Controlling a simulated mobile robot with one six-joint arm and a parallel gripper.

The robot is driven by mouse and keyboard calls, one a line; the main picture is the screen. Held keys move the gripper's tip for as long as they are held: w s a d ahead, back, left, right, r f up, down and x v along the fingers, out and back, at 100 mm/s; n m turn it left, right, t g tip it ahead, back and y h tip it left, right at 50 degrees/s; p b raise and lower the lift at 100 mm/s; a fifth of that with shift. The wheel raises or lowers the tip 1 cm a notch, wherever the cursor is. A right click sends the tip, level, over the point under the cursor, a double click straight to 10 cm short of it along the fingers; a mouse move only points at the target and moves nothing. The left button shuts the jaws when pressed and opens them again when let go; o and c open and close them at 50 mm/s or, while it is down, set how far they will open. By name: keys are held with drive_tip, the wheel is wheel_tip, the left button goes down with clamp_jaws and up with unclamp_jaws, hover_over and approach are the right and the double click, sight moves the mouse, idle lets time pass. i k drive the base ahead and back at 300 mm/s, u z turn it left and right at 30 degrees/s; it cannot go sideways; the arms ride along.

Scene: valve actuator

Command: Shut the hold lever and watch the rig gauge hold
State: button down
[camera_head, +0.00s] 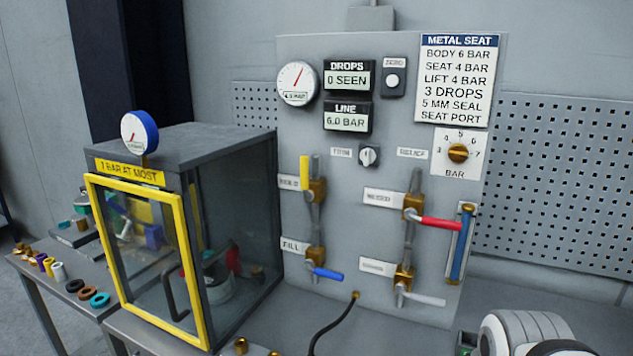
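The grey rig panel (381,112) carries several valve levers. The yellow lever (304,173) at its upper left stands upright, in line with its pipe; the small label beside it is blurred and may read HOLD. The round white gauge (297,84) at the panel's top left has a red needle pointing up and slightly right. The LINE display (347,121) reads 6.0 BAR and the DROPS display (347,79) reads 0 SEEN. White and black parts of my arm show at the lower right. My gripper is not in view.
The blue FILL lever (328,273), a red lever (441,223) and a grey lever (427,298) stick out rightward. A yellow-framed glass enclosure (185,260) stands left of the panel with a blue-rimmed gauge (139,133) on top.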

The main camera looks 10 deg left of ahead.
sight(307, 195)
drive_tip(key=z, duration=2)
drive_tip(key=k, duration=1.4)
drive_tip(key=u, duration=1.5)
drive_tip(key=i, duration=1)
